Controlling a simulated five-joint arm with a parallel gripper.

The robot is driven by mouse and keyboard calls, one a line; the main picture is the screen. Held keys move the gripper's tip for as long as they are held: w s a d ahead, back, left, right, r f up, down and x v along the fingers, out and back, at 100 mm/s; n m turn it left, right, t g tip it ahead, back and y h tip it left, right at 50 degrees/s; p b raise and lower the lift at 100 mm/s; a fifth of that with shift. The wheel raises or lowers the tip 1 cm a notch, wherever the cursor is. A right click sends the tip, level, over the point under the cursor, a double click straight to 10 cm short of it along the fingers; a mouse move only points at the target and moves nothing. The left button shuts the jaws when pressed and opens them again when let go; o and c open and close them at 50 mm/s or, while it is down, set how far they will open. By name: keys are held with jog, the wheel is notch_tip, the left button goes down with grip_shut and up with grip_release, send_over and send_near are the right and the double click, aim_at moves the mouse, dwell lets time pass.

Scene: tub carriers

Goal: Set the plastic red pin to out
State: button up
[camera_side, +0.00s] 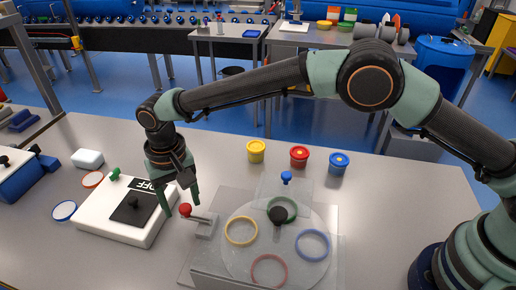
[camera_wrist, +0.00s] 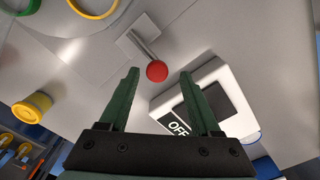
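The red pin has a red ball knob (camera_side: 185,209) on a short grey rod. The rod runs to a grey bracket (camera_side: 205,223) beside the clear plate with the round turntable (camera_side: 262,262). In the wrist view the red knob (camera_wrist: 157,71) shows between my fingertips, with the rod leading up to its bracket (camera_wrist: 136,36). My gripper (camera_side: 181,205) is open, pointing down, with its green fingers at the knob; it also shows open in the wrist view (camera_wrist: 159,75). I cannot tell whether a finger touches the knob.
A white box with a black switch plate and "OFF" label (camera_side: 104,222) stands close left of my gripper. Coloured rings (camera_side: 241,231) lie on the turntable. Yellow (camera_side: 256,151), red (camera_side: 299,156) and blue (camera_side: 339,163) tubs stand behind it.

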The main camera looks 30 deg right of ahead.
aim_at(183, 206)
notch_tip(183, 206, up, 12)
dwell(0.7)
jog(key=shift+d+r, duration=0.1)
jog(key=d+r+t, duration=0.1)
jog(key=d+r, duration=0.3)
jog(key=d, duration=0.3)
jog(key=d+r+t+y, duration=0.1)
jog(key=d+r, duration=0.2)
jog(key=d, duration=0.3)
jog(key=d+r, duration=0.4)
jog(key=d, duration=0.3)
jog(key=s+d+f+t, duration=0.1)
jog(key=s+d+f, duration=0.1)
jog(key=s+d, duration=0.5)
jog(key=s+d+f+t+h, duration=0.1)
jog(key=s+d+f+t, duration=0.1)
jog(key=s+d, duration=0.5)
jog(key=d, duration=0.2)
jog(key=shift+d+t, duration=0.3)
jog(key=shift+d, duration=0.05)
